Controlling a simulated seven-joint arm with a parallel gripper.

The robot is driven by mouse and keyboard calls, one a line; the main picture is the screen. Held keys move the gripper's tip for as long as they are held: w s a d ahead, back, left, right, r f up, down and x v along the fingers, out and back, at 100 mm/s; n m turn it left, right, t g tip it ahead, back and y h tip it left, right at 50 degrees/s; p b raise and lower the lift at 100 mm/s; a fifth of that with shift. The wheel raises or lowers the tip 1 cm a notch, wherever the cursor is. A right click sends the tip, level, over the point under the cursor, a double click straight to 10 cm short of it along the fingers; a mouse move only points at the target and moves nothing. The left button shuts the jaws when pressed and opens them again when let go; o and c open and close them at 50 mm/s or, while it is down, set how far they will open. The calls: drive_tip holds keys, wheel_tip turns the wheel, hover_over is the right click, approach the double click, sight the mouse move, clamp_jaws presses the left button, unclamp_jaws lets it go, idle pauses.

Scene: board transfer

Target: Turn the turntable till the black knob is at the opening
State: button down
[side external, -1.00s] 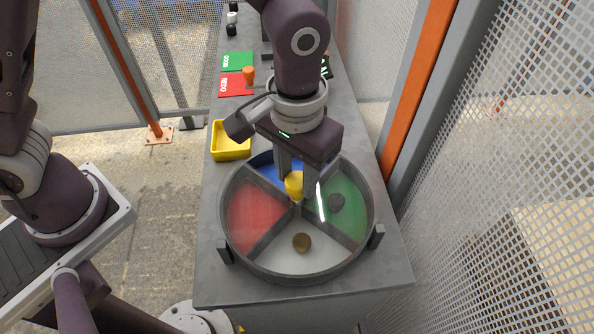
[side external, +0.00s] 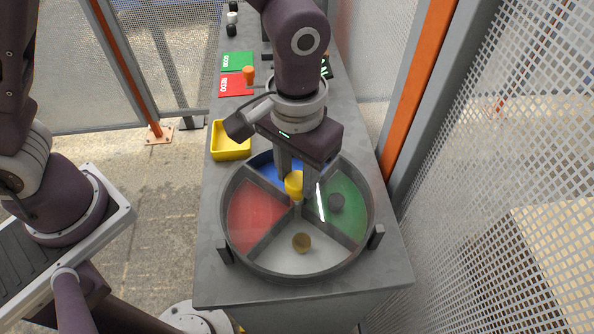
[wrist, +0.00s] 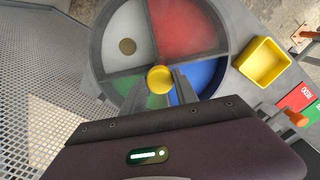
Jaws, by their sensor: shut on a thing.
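The round turntable (side external: 232,252) has red, green, white and blue sectors split by grey dividers. The black knob (side external: 336,202) lies in the green sector, at the right in the side view; I cannot make it out in the wrist view. A brown-gold knob (side external: 302,243) lies in the white sector at the front, and shows in the wrist view (wrist: 127,46). My gripper (side external: 296,187) points down at the centre, shut on the yellow hub knob (side external: 294,182). A clear cover seems to lie over the red, white and green sectors; the blue sector (side external: 262,163) at the back looks uncovered.
A yellow tray (side external: 231,152) stands behind the turntable at the left. Further back are a red card (side external: 231,85), a green card (side external: 237,62) and an orange knob (side external: 249,74). Mesh fence panels (side external: 500,150) flank the bench.

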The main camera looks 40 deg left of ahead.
drive_tip(key=shift+n, duration=6.6)
drive_tip(key=shift+d+n, duration=0.1)
drive_tip(key=shift+n, duration=2.3)
drive_tip(key=c, duration=0.9)
unclamp_jaws()
drive_tip(key=shift+c, duration=0.2)
